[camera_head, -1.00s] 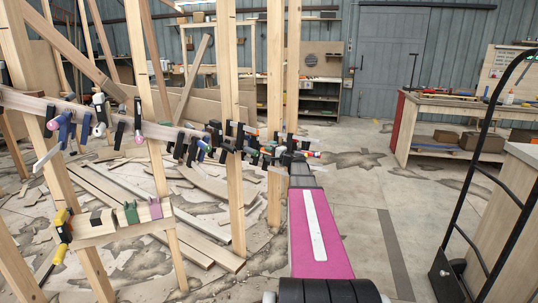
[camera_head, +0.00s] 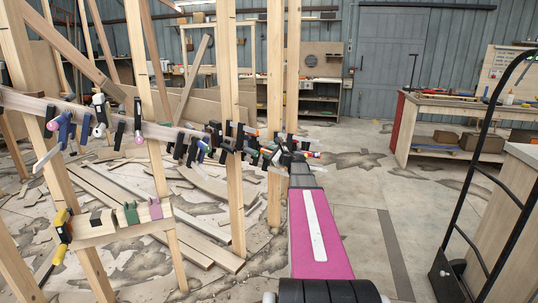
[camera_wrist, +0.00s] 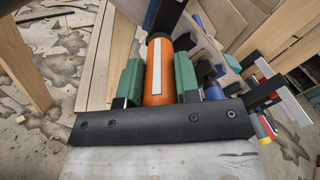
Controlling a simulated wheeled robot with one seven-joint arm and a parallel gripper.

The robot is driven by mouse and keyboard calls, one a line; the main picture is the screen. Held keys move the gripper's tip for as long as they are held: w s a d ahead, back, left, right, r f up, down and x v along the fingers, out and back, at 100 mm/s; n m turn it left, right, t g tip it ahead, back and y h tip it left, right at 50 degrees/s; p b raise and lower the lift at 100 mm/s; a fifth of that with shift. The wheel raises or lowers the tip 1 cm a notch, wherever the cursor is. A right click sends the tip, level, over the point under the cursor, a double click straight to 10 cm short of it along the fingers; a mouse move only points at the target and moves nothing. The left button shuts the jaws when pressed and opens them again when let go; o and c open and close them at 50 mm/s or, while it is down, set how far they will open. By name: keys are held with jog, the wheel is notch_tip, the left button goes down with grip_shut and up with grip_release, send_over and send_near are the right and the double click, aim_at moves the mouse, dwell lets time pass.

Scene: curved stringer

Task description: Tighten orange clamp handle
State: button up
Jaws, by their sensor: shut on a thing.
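In the wrist view, the orange clamp handle (camera_wrist: 153,88) is a thick cylinder with a pale stripe along it. My gripper (camera_wrist: 158,66) has its two green-padded fingers on either side of the handle, shut on it. The clamp's dark bar shows just beyond the handle, and its jaws are mostly hidden. In the head view, my gripper (camera_head: 287,153) is small and dark at the end of my outstretched pink arm, among the clamps at the right end of the curved wooden stringer (camera_head: 65,104). The held handle cannot be made out clearly there.
Several other clamps (camera_head: 190,149) crowd the stringer left of my gripper. Upright wooden posts (camera_head: 275,100) stand close to it. Loose planks (camera_head: 130,200) lie on the floor. A workbench (camera_head: 440,105) and a black hand truck (camera_head: 490,190) stand right; floor between is clear.

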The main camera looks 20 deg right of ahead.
jog(key=m, duration=0.6)
jog(key=shift+d+m, duration=0.1)
jog(key=shift+m, duration=0.2)
dwell(0.4)
jog(key=o, duration=0.9)
jog(key=v, duration=1)
jog(key=shift+s+d+f, duration=0.1)
jog(key=shift+s+d, duration=0.05)
jog(key=shift+s, duration=0.2)
